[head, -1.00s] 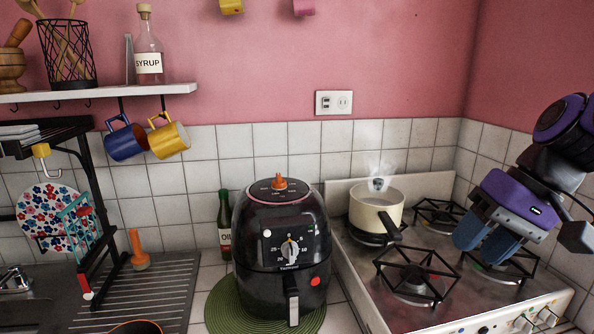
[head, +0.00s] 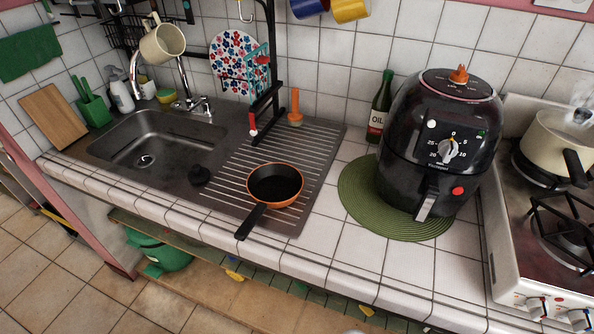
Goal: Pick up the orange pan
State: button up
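The orange pan (head: 275,184) sits on the ribbed metal drainboard (head: 318,150) right of the sink. It is orange outside with a dark inside. Its black handle (head: 251,221) points toward the lower left, over the front edge of the drainboard onto the white tiles. Nothing covers the pan. My gripper is out of the head view now, so its place relative to the pan does not show.
A black air fryer (head: 440,150) stands on a green round mat (head: 360,203) right of the pan. The sink (head: 150,150) lies to the left, with a black plug (head: 200,175) near the pan. A steaming cream pot (head: 557,145) is on the stove. White tiles before the pan are clear.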

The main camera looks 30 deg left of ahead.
aim_at(272, 184)
jog(key=k+j+u, duration=0.2)
jog(key=k+j, duration=0.25)
jog(key=k+j+u, duration=0.25)
jog(key=k+j, duration=0.2)
jog(key=j, duration=0.1)
